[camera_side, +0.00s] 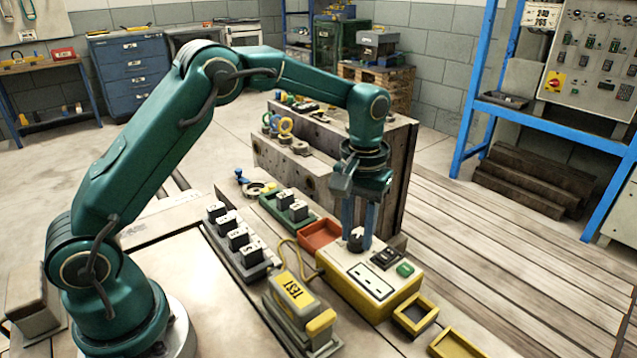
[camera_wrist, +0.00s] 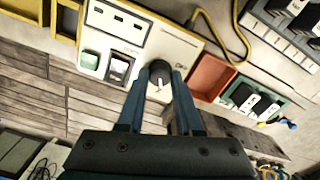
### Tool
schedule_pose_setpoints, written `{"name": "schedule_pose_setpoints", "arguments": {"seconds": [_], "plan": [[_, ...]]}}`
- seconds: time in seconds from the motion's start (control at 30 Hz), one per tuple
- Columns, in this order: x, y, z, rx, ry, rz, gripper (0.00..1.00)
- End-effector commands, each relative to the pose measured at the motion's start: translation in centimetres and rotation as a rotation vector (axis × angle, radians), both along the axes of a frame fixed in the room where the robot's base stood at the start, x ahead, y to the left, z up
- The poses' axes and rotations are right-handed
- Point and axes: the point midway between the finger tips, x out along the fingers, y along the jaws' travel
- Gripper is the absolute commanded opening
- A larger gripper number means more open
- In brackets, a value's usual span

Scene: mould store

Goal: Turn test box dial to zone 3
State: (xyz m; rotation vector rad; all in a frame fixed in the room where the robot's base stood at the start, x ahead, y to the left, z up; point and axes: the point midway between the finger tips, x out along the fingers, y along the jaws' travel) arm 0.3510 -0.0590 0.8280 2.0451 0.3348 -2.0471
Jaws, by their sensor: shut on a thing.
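The test box (camera_side: 372,277) is a yellow case with a pale top panel, standing on the bench. Its dial (camera_side: 355,240) is a dark round knob with a white pointer mark, near the panel's back left corner. In the wrist view the dial (camera_wrist: 159,74) sits between my fingertips, with its white pointer toward my gripper. My gripper (camera_side: 359,243) points down from above, shut on the dial; it also shows in the wrist view (camera_wrist: 157,78). The zone markings around the dial are too small to read.
An orange-red tray (camera_side: 320,234) adjoins the test box, with a green tray (camera_side: 270,206) of dark blocks beyond. A yellow TEST unit (camera_side: 292,292) with a yellow cable stands at front left. Yellow frames (camera_side: 416,315) lie at right.

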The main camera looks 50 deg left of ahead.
Motion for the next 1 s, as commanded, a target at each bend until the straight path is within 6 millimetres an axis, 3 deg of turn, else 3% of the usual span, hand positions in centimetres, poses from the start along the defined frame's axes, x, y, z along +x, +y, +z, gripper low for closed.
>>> {"name": "schedule_pose_setpoints", "arguments": {"seconds": [0.6,1.0], "plan": [[0.06,0.04,0.17,0.001,-0.004,-0.568,0.0],[0.08,0.03,0.19,0.001,-0.005,-0.795,0.0]]}}
